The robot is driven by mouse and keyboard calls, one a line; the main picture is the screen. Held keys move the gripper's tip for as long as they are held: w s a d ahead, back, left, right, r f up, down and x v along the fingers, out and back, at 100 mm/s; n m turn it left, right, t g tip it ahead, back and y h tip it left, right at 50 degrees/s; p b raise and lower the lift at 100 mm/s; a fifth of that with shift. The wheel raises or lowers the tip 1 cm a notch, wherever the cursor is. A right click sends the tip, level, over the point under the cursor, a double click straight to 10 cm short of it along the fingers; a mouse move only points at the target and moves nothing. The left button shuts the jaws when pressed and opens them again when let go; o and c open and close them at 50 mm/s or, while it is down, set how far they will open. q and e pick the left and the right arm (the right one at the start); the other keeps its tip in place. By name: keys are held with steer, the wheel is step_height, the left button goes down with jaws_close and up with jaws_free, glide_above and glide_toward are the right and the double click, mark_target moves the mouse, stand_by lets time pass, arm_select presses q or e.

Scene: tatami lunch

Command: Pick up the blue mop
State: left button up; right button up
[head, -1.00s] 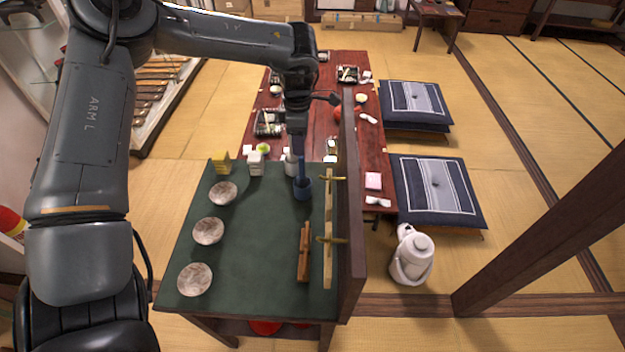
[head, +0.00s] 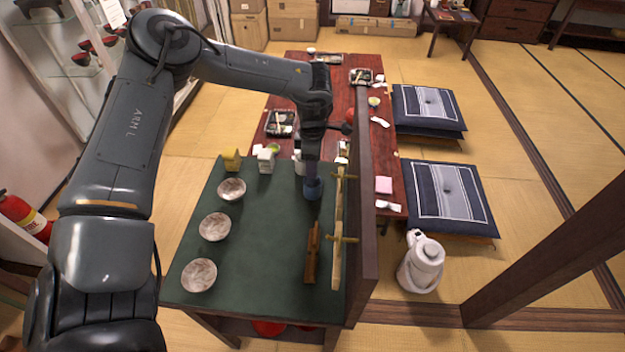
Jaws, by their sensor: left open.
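The blue mop (head: 313,189) stands near the far right part of the dark green tabletop (head: 262,235), close to the upright wooden board. My left gripper (head: 312,174) points down directly over the mop and is open. The fingers are dark and small here, so I cannot tell whether they touch the mop or surround its upper part. My right gripper is not in view.
Three speckled bowls (head: 215,226) line the table's left side. A yellow item (head: 232,160) and a white carton (head: 266,161) stand at the far edge. A brown wooden tool (head: 312,252) lies nearer. The wooden board (head: 363,230) walls off the right side.

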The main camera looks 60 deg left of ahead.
arm_select(q)
jaws_close()
stand_by(0.3)
steer(key=shift+r, duration=0.1)
